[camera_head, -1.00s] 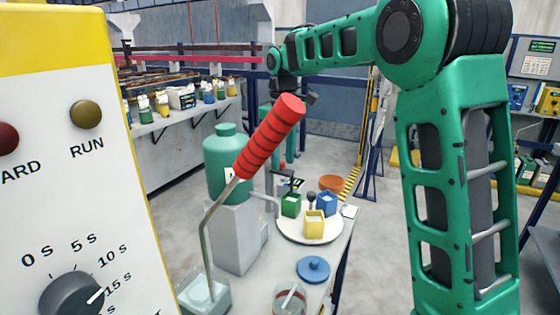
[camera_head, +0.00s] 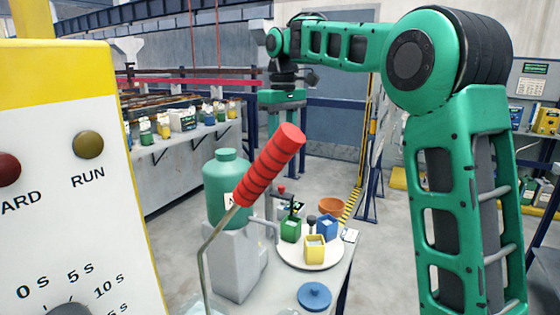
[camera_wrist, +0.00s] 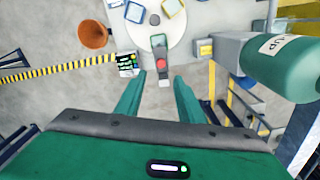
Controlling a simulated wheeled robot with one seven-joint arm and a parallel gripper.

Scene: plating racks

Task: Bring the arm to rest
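My green gripper (camera_head: 282,100) hangs from the end of my raised arm, pointing down in the head view. The red lever handle in front partly hides its lower part. In the wrist view its two green fingers (camera_wrist: 157,88) stand apart with nothing held between them. Beyond the fingertips, a small device with a red button (camera_wrist: 162,64) shows, apart from them.
A red-handled lever (camera_head: 270,165) and a control panel (camera_head: 60,150) stand close in front. A round white tray (camera_head: 290,254) holds green, yellow and blue containers. A green tank (camera_head: 226,180) stands left. An orange pot (camera_head: 331,206) is behind.

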